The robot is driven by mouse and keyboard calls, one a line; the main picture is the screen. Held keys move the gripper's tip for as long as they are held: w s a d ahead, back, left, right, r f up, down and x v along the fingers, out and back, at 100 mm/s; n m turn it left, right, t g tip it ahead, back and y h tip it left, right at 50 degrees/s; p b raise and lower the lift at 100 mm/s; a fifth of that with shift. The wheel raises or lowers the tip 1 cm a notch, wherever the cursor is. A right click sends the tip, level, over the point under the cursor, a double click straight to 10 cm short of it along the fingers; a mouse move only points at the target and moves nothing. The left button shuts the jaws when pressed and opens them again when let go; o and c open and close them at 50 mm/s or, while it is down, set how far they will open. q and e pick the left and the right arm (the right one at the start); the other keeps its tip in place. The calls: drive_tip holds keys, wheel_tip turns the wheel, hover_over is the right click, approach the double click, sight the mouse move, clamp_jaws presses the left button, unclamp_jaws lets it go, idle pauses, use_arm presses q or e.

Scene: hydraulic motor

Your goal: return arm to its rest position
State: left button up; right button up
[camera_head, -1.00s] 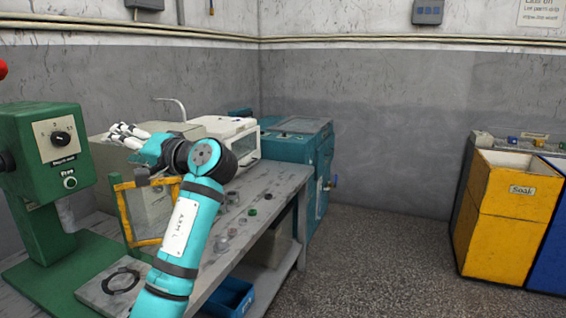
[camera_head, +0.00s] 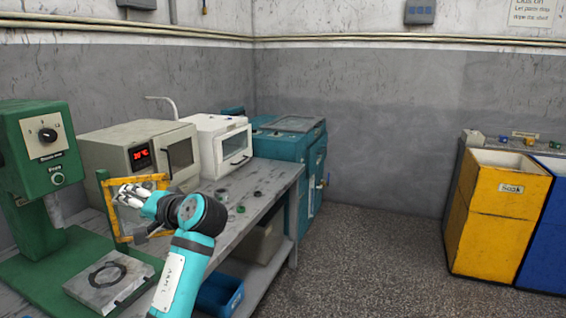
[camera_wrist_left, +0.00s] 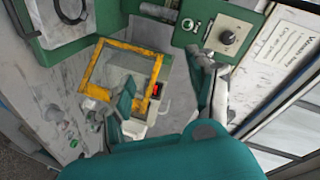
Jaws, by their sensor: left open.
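My left arm (camera_head: 185,262) is teal with black joints and reaches up from the bottom of the head view. Its left gripper (camera_head: 128,196) has pale fingers and is in front of the yellow-framed guard (camera_head: 107,205) at the bench. In the left wrist view the two fingers of the left gripper (camera_wrist_left: 165,85) stand apart with nothing between them. The yellow frame (camera_wrist_left: 92,70) shows below and beyond them there. Whether a finger touches the frame, I cannot tell. My right gripper is in neither view.
A green press (camera_head: 45,150) stands at the left, with a grey block (camera_head: 108,280) on its base. A beige oven (camera_head: 125,145) and a white machine (camera_head: 218,145) stand behind. Small rings lie on the bench (camera_head: 275,180). Yellow (camera_head: 500,215) and blue (camera_head: 545,235) bins stand right, beyond open floor.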

use_arm(q)
drive_tip(key=s+d+f+m+h, duration=0.1)
drive_tip(key=s+f+h, duration=0.3)
drive_tip(key=f, duration=0.6)
drive_tip(key=s+d+f+g+h, duration=0.1)
drive_tip(key=s+f, duration=0.5)
drive_tip(key=f, duration=0.4)
drive_tip(key=s+d+f+m+h, duration=0.1)
drive_tip(key=s+d+f+h, duration=0.15)
drive_tip(key=s+f, duration=0.55)
drive_tip(key=s+d+f+g+h, duration=0.1)
drive_tip(key=s+d+f+h, duration=0.15)
drive_tip(key=s, duration=0.45)
drive_tip(key=s+d+f+g+h, duration=0.1)
drive_tip(key=s+d+f+h, duration=0.15)
drive_tip(key=s, duration=0.45)
drive_tip(key=s+d+f+g+h, duration=0.1)
drive_tip(key=s+f, duration=0.3)
drive_tip(key=s, duration=0.3)
wheel_tip(320, 180, down, 24)
drive_tip(key=g, duration=0.2)
drive_tip(key=s+a+f+g, duration=0.1)
drive_tip(key=s+a+f, duration=0.1)
drive_tip(key=s+f, duration=1.5)
drive_tip(key=shift+s+a+f, duration=0.25)
drive_tip(key=shift+s+f, duration=0.1)
drive_tip(key=shift+s, duration=0.05)
